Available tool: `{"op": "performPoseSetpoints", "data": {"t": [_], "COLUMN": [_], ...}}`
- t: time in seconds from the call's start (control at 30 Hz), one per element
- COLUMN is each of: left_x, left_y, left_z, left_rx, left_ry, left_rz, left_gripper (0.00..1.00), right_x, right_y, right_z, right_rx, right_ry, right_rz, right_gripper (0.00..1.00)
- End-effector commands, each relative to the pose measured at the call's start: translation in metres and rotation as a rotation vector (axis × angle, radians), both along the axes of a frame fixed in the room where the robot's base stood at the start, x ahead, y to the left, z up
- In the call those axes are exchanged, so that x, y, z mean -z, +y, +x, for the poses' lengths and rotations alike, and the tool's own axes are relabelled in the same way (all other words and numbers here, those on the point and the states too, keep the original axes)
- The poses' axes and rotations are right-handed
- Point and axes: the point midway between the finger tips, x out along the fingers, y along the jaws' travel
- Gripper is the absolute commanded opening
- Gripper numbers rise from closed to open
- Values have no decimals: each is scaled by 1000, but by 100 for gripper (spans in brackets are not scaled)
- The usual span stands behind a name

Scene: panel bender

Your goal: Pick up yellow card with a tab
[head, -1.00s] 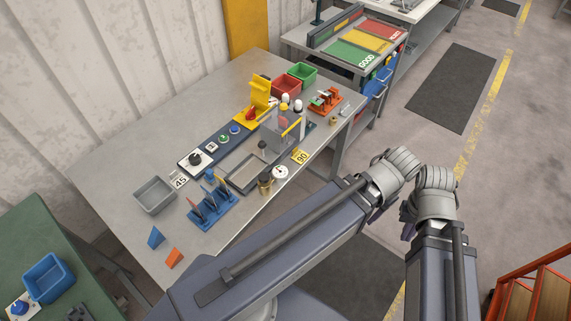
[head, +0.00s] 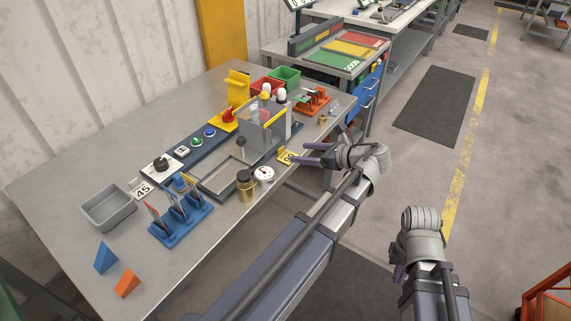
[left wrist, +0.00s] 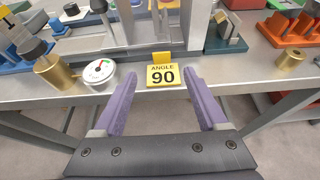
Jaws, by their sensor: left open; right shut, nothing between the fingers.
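The yellow card with a tab (left wrist: 162,75) reads "ANGLE 90" and lies near the table's front edge, its tab standing up at the back. In the head view the card (head: 287,157) is partly hidden by my left gripper (head: 316,154). In the left wrist view my left gripper (left wrist: 152,100) is open and empty, its purple fingers on either side of the card and short of it. My right gripper (head: 398,274) is in the head view at the lower right, away from the table, with its fingers mostly hidden.
A white dial gauge (left wrist: 98,72) and a brass cylinder (left wrist: 56,72) stand left of the card. A clear guard (head: 262,130) stands behind it. An orange rack (left wrist: 292,28) and a small brass part (left wrist: 289,61) are to the right.

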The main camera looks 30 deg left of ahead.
Motion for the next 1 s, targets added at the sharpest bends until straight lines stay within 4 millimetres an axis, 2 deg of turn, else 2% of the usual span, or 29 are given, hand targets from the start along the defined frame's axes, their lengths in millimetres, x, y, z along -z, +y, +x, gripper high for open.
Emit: {"op": "performPoseSetpoints", "data": {"t": [0.17,0.37,0.57,0.8,1.0], "left_x": [2,11,13,31,36], "left_y": [5,23,27,51,70], "left_z": [0,2,3,7,8], "left_rx": [0,-1,0,-3,-1], "left_ry": [3,1,1,1,0], "left_rz": [3,1,1,1,0], "left_gripper": [75,75,75,75,75], "right_x": [3,11,13,31,36], "right_y": [0,0,0,0,0], "right_z": [0,0,0,0,0], "right_rx": [0,0,0,0,0], "right_ry": [0,0,0,0,0], "right_rz": [0,0,0,0,0], "right_gripper": [0,0,0,0,0]}}
